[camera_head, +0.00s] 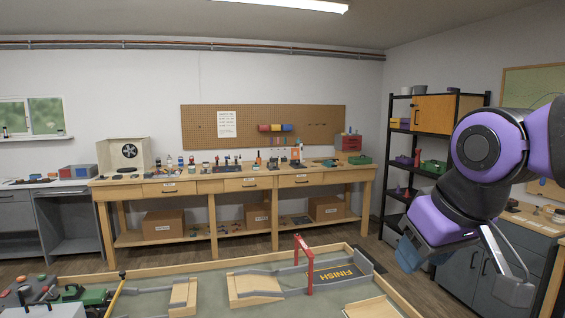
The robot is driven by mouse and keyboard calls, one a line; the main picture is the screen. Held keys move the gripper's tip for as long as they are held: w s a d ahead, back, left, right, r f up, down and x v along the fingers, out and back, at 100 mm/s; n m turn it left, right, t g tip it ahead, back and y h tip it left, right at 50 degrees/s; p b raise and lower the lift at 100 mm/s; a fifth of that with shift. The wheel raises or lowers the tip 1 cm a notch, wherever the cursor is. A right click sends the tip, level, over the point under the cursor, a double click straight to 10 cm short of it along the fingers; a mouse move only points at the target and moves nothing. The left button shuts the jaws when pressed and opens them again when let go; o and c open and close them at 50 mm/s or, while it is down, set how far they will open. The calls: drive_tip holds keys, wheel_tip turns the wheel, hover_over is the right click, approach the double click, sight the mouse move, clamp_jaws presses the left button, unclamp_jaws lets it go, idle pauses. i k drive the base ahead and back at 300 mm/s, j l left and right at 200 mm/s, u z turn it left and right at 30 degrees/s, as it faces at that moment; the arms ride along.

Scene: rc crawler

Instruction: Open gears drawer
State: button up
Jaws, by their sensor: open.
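The wooden workbench (210,187) stands against the back wall with a row of drawers under its top. A left drawer (160,189), a middle drawer (233,185) and a right drawer (312,180) show small labels and dark handles, and all look shut. The labels are too small to read, so I cannot tell which is the gears drawer. My gripper (462,272) hangs from my purple arm at the right, much nearer to me than the bench and apart from every drawer. It is open, with nothing seen between its fingers.
A low wooden-walled track (215,265) with ramps, a red gate (304,262) and a FINISH mat fills the near floor, between me and the bench. A black shelf (432,134) stands at the back right. Grey cabinets (465,262) are behind my gripper at the right.

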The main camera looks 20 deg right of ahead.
sight(261, 182)
drive_tip(key=l+z, duration=0.8)
drive_tip(key=z, duration=0.15)
drive_tip(key=i+l+z, duration=0.1)
drive_tip(key=l+z, duration=0.35)
drive_tip(key=i+l+z, duration=0.7)
drive_tip(key=i+l, duration=0.2)
drive_tip(key=i+u, duration=0.3)
drive_tip(key=i+l+u, duration=0.25)
drive_tip(key=i, duration=0.15)
drive_tip(key=i+j+u, duration=0.15)
drive_tip(key=i+u, duration=0.15)
drive_tip(key=u, duration=0.15)
drive_tip(key=i+u, duration=0.7)
drive_tip(key=u, duration=0.15)
drive_tip(key=i, duration=1.15)
drive_tip(key=i+u, duration=0.15)
drive_tip(key=i, duration=2.15)
drive_tip(key=i+u, duration=0.4)
drive_tip(key=i+l+u, duration=0.1)
drive_tip(key=i+u, duration=0.25)
drive_tip(key=i, duration=0.15)
drive_tip(key=i+l+u, duration=0.2)
drive_tip(key=i+u, duration=0.2)
drive_tip(key=i+l+u, duration=0.2)
drive_tip(key=i+u, duration=0.2)
